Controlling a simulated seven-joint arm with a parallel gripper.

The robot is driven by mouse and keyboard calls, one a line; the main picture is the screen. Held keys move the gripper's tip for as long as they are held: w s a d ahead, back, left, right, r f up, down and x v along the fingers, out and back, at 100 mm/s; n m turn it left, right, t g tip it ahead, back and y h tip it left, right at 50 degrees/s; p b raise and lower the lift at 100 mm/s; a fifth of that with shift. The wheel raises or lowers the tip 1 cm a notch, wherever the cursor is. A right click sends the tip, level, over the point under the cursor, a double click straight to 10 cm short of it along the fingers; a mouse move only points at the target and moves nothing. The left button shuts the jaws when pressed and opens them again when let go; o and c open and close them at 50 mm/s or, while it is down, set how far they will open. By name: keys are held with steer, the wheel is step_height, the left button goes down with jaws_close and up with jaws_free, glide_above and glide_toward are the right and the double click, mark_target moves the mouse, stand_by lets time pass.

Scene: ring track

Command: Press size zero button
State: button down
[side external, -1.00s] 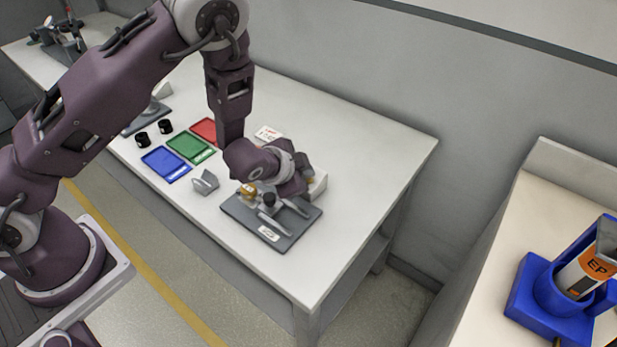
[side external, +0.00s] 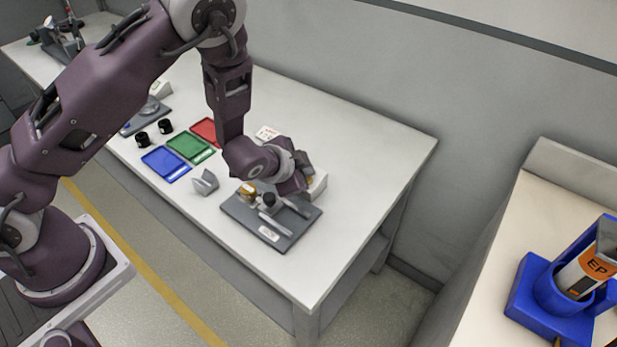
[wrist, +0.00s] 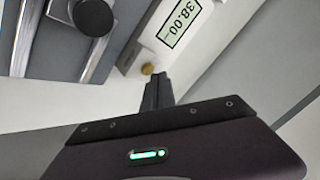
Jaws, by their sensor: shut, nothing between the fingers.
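A white readout box (wrist: 142,50) shows in the wrist view, with a green-lit display (wrist: 179,23) reading 38.00 mm. A small round brass-coloured button (wrist: 147,69) sits on the box just below the display. My gripper (wrist: 157,80) is shut and empty, its fingertips right beside the button in the picture. I cannot tell whether they touch it. In the side view the box (side external: 319,185) is partly hidden behind my wrist, and the button and fingertips cannot be made out.
A grey plate fixture (side external: 268,233) with a black knob (wrist: 94,16) stands beside the box. Blue (side external: 166,164), green (side external: 190,148) and red (side external: 207,131) trays, a grey angled block (side external: 205,182) and black rings (side external: 143,139) lie to the left. The table's right side is clear.

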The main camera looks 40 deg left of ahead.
steer(key=shift+r, duration=0.45)
steer(key=shift+r, duration=2.5)
steer(key=s+a+r+n+g+h, duration=0.1)
steer(key=s+r+n, duration=0.1)
steer(key=s+r, duration=0.45)
steer(key=s+a+r+n+g+h, duration=0.1)
steer(key=s+a+r+n, duration=0.2)
steer(key=r, duration=0.6)
steer(key=s+r+n, duration=0.1)
steer(key=s+r, duration=0.1)
steer(key=s, duration=0.8)
steer(key=s+a+r+n+g+y, duration=0.1)
steer(key=s+r, duration=0.2)
steer(key=s, duration=0.8)
steer(key=shift+s+a+r+n+g, duration=0.15)
steer(key=shift+s+r+n+g, duration=0.15)
steer(key=shift+r+n, duration=0.1)
